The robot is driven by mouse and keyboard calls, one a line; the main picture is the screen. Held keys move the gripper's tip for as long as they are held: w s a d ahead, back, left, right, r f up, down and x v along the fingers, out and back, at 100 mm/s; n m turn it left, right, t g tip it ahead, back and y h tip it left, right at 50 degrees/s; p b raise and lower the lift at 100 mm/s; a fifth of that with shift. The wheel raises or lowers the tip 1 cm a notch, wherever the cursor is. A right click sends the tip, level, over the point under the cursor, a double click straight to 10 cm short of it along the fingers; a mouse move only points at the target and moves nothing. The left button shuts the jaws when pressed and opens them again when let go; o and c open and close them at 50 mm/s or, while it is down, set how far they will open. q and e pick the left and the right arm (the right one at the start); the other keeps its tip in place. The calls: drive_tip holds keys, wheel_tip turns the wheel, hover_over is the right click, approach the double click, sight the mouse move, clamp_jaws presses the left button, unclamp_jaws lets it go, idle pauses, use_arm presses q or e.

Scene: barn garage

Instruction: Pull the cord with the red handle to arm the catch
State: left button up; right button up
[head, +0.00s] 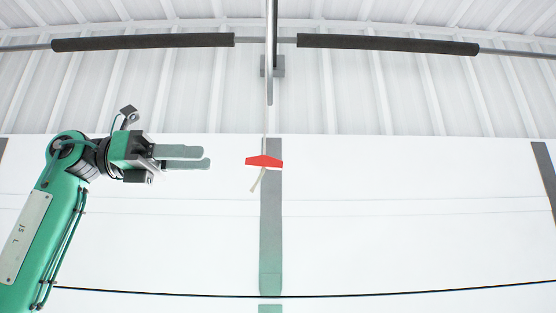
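The red handle (264,161) hangs in the middle of the head view at the lower end of a thin pale cord (265,120). A short tan tail of cord sticks out below the handle, tilted to the left. My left gripper (207,158) is left of the handle at about the same height in the picture, its fingers pointing right. Its two fingers show one above the other, apart and with nothing between them. Clear space shows between the fingertips and the handle. The catch cannot be made out. My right gripper is not in view.
A grey rail (271,50) comes down from the top centre. A bar with dark padded sleeves (143,41) crosses overhead. Behind the handle is a white panelled door with a grey-green vertical strip (271,220). A dark cable (400,294) runs across low down.

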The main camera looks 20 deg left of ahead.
sight(275, 159)
use_arm(q)
drive_tip(key=p+x, duration=0.4)
drive_tip(key=x, duration=0.8)
drive_tip(key=shift+d, duration=0.2)
drive_tip(key=shift+w+d+p, duration=0.15)
drive_tip(key=shift+d+p, duration=0.2)
drive_tip(key=shift+d, duration=0.2)
drive_tip(key=shift+f, duration=0.1)
clamp_jaws()
